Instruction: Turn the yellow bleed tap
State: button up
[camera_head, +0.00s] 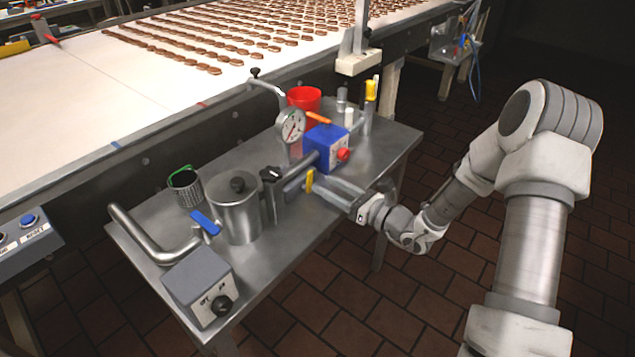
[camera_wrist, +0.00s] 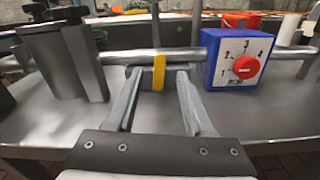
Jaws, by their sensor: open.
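The yellow bleed tap (camera_head: 310,181) is a small upright yellow lever on a horizontal steel pipe, between a grey valve block and a blue box. In the wrist view the yellow tap (camera_wrist: 159,72) stands near the middle, between the fingertips of my gripper (camera_wrist: 158,76). My gripper (camera_head: 316,186) is open, with one finger on either side of the tap and a visible gap to each. It comes in from the front right in the head view. I cannot tell whether the fingertips touch the pipe.
A blue box with a red dial (camera_head: 326,147) stands just right of the tap. A lidded steel pot (camera_head: 237,210), a pressure gauge (camera_head: 290,126), a blue-handled valve (camera_head: 205,222) and a red cup (camera_head: 304,98) crowd the steel table. A conveyor (camera_head: 100,80) runs behind.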

aim_at(311, 177)
jog(key=shift+x, duration=1.95)
grip_shut()
